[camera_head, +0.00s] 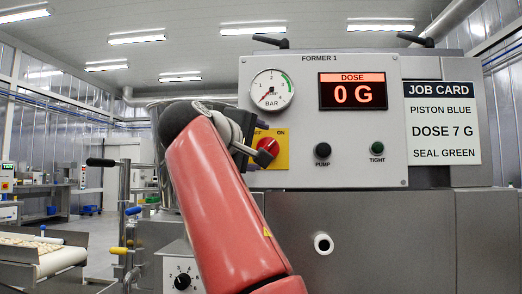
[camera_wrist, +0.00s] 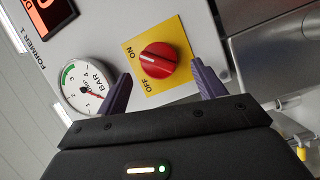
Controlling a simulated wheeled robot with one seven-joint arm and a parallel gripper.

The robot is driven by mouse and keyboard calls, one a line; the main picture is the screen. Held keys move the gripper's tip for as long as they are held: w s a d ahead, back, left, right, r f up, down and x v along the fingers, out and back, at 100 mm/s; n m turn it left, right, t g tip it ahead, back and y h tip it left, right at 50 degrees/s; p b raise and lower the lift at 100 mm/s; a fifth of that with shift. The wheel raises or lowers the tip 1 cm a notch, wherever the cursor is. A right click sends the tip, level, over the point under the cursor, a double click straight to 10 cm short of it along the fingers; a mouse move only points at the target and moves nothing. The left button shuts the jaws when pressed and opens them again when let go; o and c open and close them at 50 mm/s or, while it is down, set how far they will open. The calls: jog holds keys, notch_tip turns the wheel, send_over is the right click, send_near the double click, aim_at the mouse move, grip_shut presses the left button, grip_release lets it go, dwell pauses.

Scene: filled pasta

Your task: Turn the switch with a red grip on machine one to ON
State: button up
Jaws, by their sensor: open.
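The switch with a red grip (camera_wrist: 158,61) sits on a yellow plate (camera_wrist: 182,77) marked ON and OFF. Its white line points toward the ON word in the wrist view. My gripper (camera_wrist: 162,69) is open, with its two purple fingers on either side of the red grip; I cannot tell whether they touch it. In the head view, the red grip (camera_head: 268,146) is partly covered by my gripper, and my red arm hides the lower left of the panel. The panel is labelled FORMER 1 (camera_head: 319,58).
A pressure gauge (camera_head: 271,90) is just above the switch. The dose display (camera_head: 353,92) reads 0 G. A black PUMP button (camera_head: 323,149) and a green TIGHT button (camera_head: 377,148) are to the right. A job card (camera_head: 442,123) hangs at right. A conveyor (camera_head: 45,258) stands at left.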

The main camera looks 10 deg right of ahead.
jog(key=v, duration=0.5)
dwell(0.4)
jog(key=s+d+f+g+y, duration=0.2)
jog(key=d+f+y, duration=0.15)
jog(key=f, duration=0.75)
jog(key=s+d+f+g+y, duration=0.1)
jog(key=s+d+f+y, duration=0.2)
jog(key=f, duration=0.8)
jog(key=s+f+m+g+y, duration=0.1)
jog(key=s+f+m, duration=0.1)
jog(key=s+f, duration=0.4)
jog(key=s+f+m+g+y, duration=0.2)
jog(key=s+f, duration=0.4)
jog(key=f, duration=0.8)
jog(key=s+f+m+g+y, duration=0.2)
jog(key=s+f, duration=0.4)
jog(key=f, duration=0.4)
jog(key=shift+a+f+m, duration=0.3)
jog(key=shift+f+m, duration=0.05)
jog(key=shift+m, duration=0.45)
jog(key=shift+s, duration=0.15)
